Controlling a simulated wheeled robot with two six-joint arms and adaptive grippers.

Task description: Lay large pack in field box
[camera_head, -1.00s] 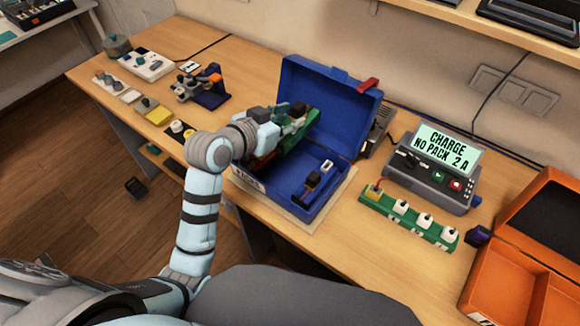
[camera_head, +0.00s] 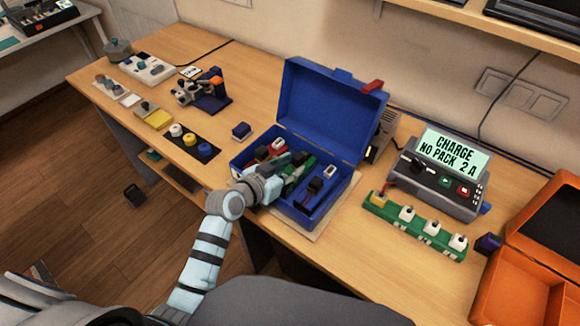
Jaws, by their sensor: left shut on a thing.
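The field box (camera_head: 336,126) is an open blue case with its lid up, in the middle of the bench. My left gripper (camera_head: 284,181) is low in the box's left half, shut on a long green pack (camera_head: 303,172), which I take as the large pack. The pack lies lengthwise inside the walls; the gripper partly hides it, and I cannot tell if it rests on the floor. Beside it on the left is a red pack (camera_head: 263,153) with a white connector. To its right are a dark connector with red (camera_head: 315,187) and a white one (camera_head: 330,171). My right gripper is out of view.
A charger (camera_head: 437,181) reading "CHARGE NO PACK 2 A" and a green strip with several connectors (camera_head: 420,231) stand right of the box. An orange case (camera_head: 500,283) is at the far right. A small dark blue block (camera_head: 241,130) stands left of the box.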

